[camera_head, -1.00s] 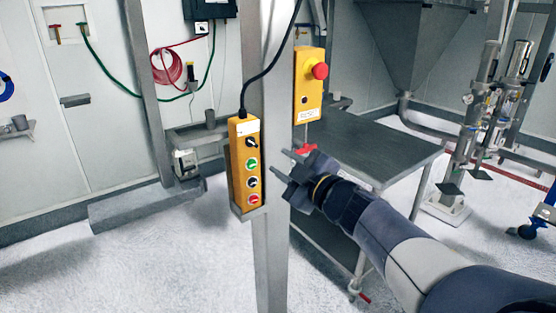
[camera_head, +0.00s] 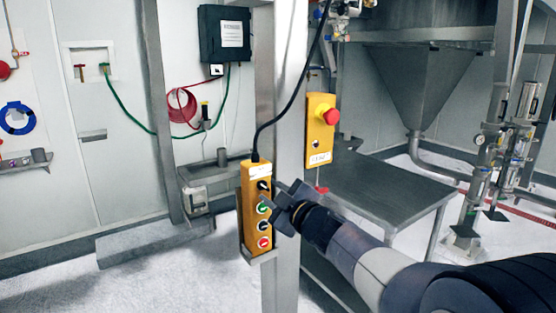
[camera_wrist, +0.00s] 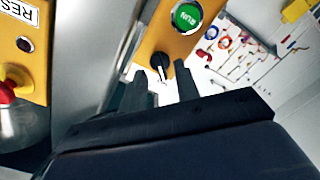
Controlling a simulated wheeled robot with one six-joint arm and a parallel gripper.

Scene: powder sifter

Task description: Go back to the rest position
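My gripper (camera_head: 272,196) is in front of the right edge of a tall yellow control box (camera_head: 250,205) on a grey post. The box carries a black selector (camera_head: 264,185), a green button (camera_head: 263,208), a black button (camera_head: 263,226) and a red button (camera_head: 264,243). In the wrist view my gripper (camera_wrist: 163,88) has its two fingers apart. The black selector (camera_wrist: 162,64) shows between and beyond the fingertips, with the green RUN button (camera_wrist: 187,16) above it. Whether the fingers touch the box is not clear.
A second yellow box (camera_head: 320,130) with a red mushroom button (camera_head: 331,117) is right of the post (camera_head: 288,100). A grey metal table (camera_head: 375,185) stands behind my arm. A steel hopper (camera_head: 415,85) and pipes are at the right. White floor is open at the left.

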